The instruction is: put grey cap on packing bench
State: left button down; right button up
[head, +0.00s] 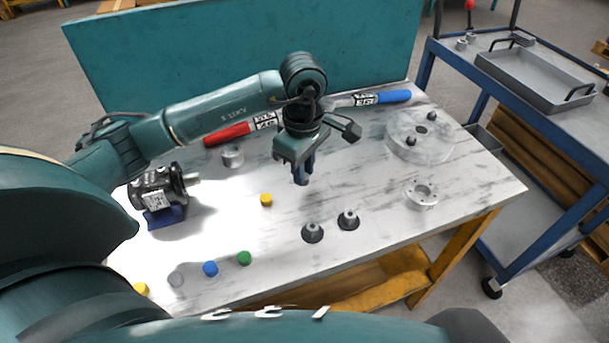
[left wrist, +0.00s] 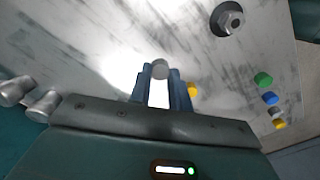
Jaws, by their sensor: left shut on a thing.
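My left gripper (head: 302,178) points down above the middle of the grey-white bench top (head: 350,185). In the left wrist view its blue fingers (left wrist: 160,85) are shut on a small round grey cap (left wrist: 160,68) at their tips. A similar grey cap (head: 176,279) stands at the bench's front left, in a row with a yellow cap (head: 141,288), a blue cap (head: 210,268) and a green cap (head: 244,258). My right gripper is not in view.
A yellow cap (head: 266,200) stands alone mid-bench. Red-handled (head: 228,133) and blue-handled (head: 385,97) tools lie behind. A blue trolley (head: 575,135) stands right.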

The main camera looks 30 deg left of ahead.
pick_arm(q)
jog(key=shift+f, duration=1.55)
jog(key=c, duration=1.3)
grip_release()
notch_tip(320, 180, up, 12)
jog(key=shift+r, duration=0.15)
